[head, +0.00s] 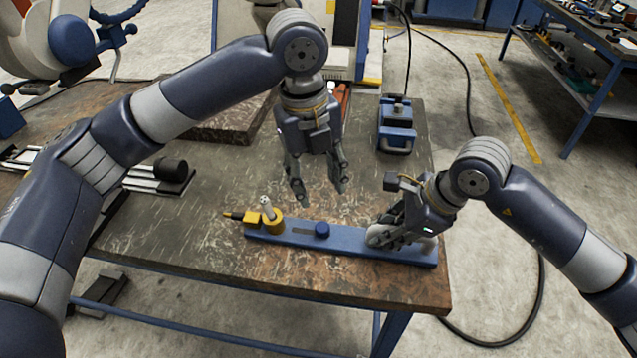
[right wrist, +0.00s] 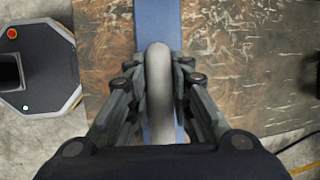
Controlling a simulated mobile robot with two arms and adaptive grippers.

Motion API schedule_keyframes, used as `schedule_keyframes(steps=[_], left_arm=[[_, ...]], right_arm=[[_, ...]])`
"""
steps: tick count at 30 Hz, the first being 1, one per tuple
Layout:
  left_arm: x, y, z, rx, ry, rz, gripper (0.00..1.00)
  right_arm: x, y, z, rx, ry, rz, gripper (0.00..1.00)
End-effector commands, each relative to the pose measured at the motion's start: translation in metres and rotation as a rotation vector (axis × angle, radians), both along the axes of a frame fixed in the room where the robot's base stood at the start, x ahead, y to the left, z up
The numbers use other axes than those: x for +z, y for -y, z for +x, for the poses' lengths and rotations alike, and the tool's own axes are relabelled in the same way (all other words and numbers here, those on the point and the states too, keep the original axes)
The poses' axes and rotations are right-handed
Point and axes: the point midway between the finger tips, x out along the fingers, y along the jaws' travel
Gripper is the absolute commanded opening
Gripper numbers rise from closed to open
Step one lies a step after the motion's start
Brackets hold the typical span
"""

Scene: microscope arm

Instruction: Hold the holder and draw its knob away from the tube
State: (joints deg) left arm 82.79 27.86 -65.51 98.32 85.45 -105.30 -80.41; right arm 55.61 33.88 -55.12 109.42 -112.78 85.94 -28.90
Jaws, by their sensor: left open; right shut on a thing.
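The holder is a long blue bar (head: 350,242) lying on the workbench. At its left end a yellow ring (head: 273,222) stands around a light tube (head: 266,205), which tilts slightly. A small yellow and dark knob piece (head: 236,215) sticks out leftward beside the ring. A round blue knob (head: 322,230) sits on the bar by a dark slot. My right gripper (head: 378,236) is shut on the grey rounded handle at the bar's right part; this handle (right wrist: 159,85) shows between the fingers in the right wrist view. My left gripper (head: 320,200) is open and empty, above the bench behind the bar.
The workbench (head: 180,245) is clear around the bar's left end. A dark cylinder on a rail (head: 172,170) lies at the left. A blue device (head: 397,125) stands at the back right. The bench's front edge runs close to the bar.

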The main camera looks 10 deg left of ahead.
Motion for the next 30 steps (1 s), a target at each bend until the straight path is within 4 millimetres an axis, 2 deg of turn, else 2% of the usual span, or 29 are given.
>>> schedule_keyframes(steps=[4,5,8,20,23,30], left_arm=[[0.0,0.0,0.0,0.0,0.0,0.0,0.45],[0.0,0.0,0.0,0.0,0.0,0.0,0.45],[0.0,0.0,0.0,0.0,0.0,0.0,0.45],[0.0,0.0,0.0,0.0,0.0,0.0,0.45],[0.0,0.0,0.0,0.0,0.0,0.0,0.45],[0.0,0.0,0.0,0.0,0.0,0.0,0.45]], right_arm=[[0.002,-0.001,0.001,0.0,0.004,0.005,0.0],[0.002,-0.001,0.001,0.0,0.004,0.005,0.22],[0.002,-0.001,0.001,0.0,0.004,0.004,0.43],[0.006,0.002,0.0,-0.001,0.003,0.001,0.43],[0.017,0.007,-0.002,-0.001,0.005,0.001,0.43],[0.064,0.027,-0.011,-0.001,0.006,0.0,0.43]])
